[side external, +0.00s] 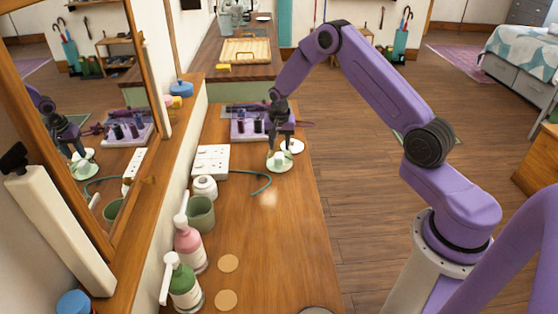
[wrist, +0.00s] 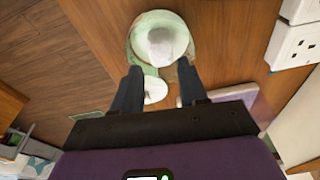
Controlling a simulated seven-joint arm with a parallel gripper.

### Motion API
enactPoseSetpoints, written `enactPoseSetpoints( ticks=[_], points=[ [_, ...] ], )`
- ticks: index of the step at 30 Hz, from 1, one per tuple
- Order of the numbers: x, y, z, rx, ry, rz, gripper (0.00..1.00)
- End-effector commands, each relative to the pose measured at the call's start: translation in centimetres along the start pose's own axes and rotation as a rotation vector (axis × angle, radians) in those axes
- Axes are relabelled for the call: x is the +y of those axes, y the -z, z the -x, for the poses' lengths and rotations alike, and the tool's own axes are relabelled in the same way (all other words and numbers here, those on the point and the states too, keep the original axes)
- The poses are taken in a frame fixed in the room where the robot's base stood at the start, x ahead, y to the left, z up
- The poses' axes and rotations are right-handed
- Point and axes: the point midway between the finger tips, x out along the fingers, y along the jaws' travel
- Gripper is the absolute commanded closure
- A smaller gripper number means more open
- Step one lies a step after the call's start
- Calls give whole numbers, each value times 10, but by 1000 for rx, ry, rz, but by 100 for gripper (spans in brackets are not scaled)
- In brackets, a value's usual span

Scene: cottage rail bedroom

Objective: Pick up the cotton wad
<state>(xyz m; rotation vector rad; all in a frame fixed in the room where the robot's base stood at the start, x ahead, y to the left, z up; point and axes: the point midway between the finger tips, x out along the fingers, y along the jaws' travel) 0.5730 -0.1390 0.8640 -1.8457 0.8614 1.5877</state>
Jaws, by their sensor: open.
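The cotton wad (side external: 280,160) looks like a small white lump on a pale green dish (side external: 272,168) on the wooden counter. In the wrist view the wad (wrist: 165,43) sits in the middle of the round dish (wrist: 144,34), ahead of the fingertips. My gripper (side external: 281,149) is just above the dish, pointing down. In the wrist view my gripper (wrist: 160,68) is open, its two dark fingers apart with nothing held between them. The fingers partly hide the dish's near edge. I cannot tell the exact height gap to the wad.
A small white disc (side external: 293,146) lies close beside the dish. A white socket strip (side external: 210,160) with a teal cord stands left, and a purple tray (side external: 246,128) with dark bottles is behind. Pump bottles (side external: 188,246) and a green cup (side external: 202,212) line the mirror side. The front counter is mostly clear.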

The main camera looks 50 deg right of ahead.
Motion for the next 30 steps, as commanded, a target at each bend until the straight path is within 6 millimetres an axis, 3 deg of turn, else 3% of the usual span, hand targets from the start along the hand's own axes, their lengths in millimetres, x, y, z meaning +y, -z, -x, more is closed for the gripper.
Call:
enactPoseSetpoints(
  ticks=[13, 23, 24, 27, 30],
  points=[
    [-1, -4, -47, -1, -1, 0, 57],
    [-2, -3, -53, 1, 0, 0, 57],
    [-2, -3, -53, 1, 0, 0, 61],
    [-2, -4, -53, 0, 0, 0, 91],
    [-1, -4, -53, 0, 0, 0, 93]
  ],
)
